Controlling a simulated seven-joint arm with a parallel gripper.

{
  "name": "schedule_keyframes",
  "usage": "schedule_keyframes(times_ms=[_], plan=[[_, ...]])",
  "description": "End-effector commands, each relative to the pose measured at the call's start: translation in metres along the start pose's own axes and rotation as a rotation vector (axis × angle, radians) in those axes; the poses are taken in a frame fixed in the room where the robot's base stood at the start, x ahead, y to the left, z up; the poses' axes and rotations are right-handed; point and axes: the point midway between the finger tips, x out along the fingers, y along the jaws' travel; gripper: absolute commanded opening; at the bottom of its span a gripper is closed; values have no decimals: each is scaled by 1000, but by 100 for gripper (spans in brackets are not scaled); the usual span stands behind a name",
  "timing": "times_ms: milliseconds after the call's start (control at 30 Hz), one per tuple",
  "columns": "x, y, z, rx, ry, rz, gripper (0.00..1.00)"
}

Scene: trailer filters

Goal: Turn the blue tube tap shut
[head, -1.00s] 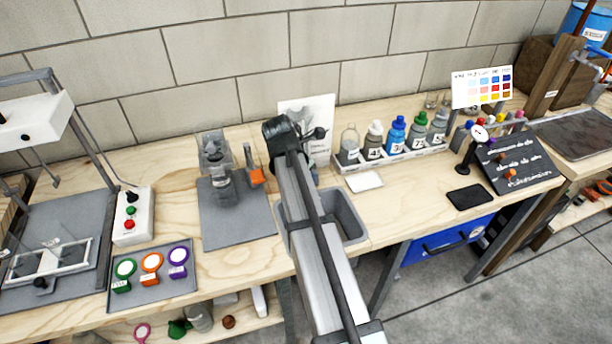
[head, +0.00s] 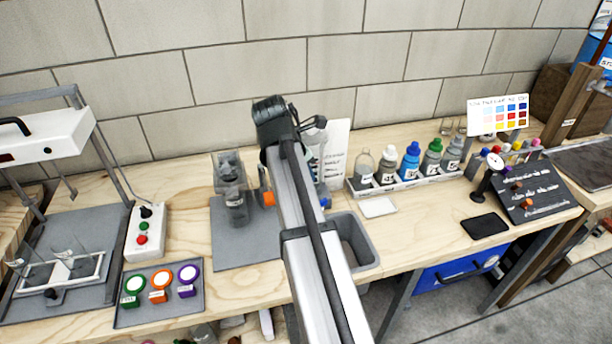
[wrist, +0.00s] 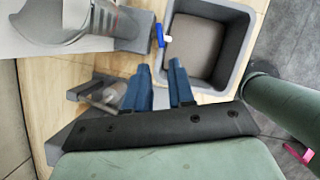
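The blue tube tap (wrist: 160,35) shows in the wrist view as a small blue handle with a white piece beside it, at the left wall of a grey basin (wrist: 246,50). In the head view a small blue part (head: 325,202) shows just right of my arm, above the basin (head: 372,262). My gripper (wrist: 160,72) has two blue fingers, apart with nothing between them. In the wrist view the fingertips lie below the tap handle, with a visible gap. In the head view my arm hides the fingers and most of the tap's surroundings.
An orange tap part (head: 268,198) sits left of my arm by a clear vessel (head: 233,200). A bottle rack (head: 405,183) and a white pad (head: 378,207) stand to the right. A tray of coloured caps (head: 198,305) lies at the front left.

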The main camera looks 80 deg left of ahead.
Motion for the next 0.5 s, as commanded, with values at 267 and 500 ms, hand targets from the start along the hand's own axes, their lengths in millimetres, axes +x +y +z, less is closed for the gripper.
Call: schedule_keyframes(times_ms=[267,500], plan=[[0,0,0,1,0,-1,29],[14,-22,37,52,-1,-20,52]])
